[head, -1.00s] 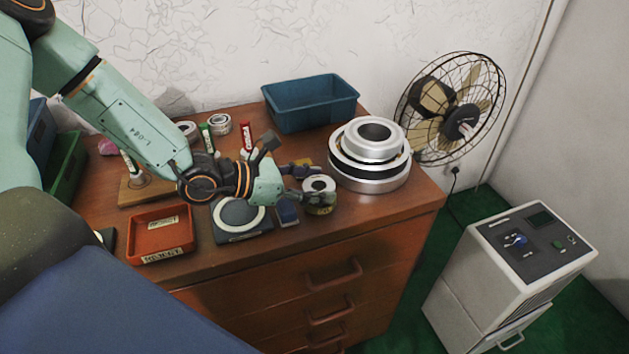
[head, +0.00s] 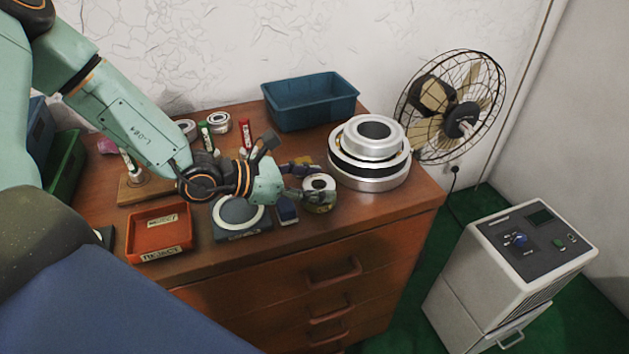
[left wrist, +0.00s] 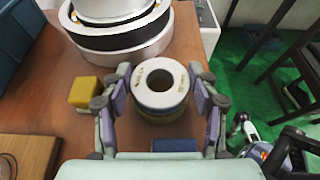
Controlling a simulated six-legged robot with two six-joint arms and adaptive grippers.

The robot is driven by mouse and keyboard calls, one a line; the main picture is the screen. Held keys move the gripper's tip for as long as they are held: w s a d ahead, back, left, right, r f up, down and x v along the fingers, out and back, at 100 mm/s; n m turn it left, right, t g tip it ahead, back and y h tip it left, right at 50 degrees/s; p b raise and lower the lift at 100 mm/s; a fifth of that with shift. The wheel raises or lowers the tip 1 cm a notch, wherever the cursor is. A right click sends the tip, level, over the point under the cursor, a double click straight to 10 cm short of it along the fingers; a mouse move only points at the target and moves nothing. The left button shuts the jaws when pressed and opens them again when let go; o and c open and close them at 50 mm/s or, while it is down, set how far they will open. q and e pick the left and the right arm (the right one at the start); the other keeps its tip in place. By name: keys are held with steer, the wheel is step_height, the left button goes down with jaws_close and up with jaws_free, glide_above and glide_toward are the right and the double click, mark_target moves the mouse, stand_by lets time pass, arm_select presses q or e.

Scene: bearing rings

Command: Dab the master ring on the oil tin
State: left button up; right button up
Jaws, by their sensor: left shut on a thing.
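The master ring (head: 319,183) is a pale metal ring with a dark bore and small lettering on its top face. It also shows in the left wrist view (left wrist: 149,99). My left gripper (head: 309,186) is shut on it, with one finger on each side in the left wrist view (left wrist: 163,92). The yellowish oil tin (head: 319,208) is directly under the ring, near the front edge of the cabinet top. Its rim shows below the ring in the left wrist view (left wrist: 163,118). I cannot tell whether ring and tin touch.
A stack of large bearing rings (head: 370,178) stands close right of the tin. A blue block (head: 287,211), a round dial plate (head: 240,234) and a red reject tray (head: 160,254) lie to the left. A yellow block (left wrist: 84,93) is beside my fingers. A blue bin (head: 312,113) stands behind.

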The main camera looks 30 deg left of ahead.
arm_select(q)
steer(key=shift+w+a+f, duration=0.1)
steer(key=shift+f, duration=0.1)
steer(key=shift+f+b, duration=0.3)
steer(key=shift+b, duration=0.15)
stand_by(1.4)
steer(key=shift+r, duration=0.15)
steer(key=shift+r+p, duration=3.15)
steer(key=shift+r, duration=0.35)
steer(key=shift+f, duration=0.1)
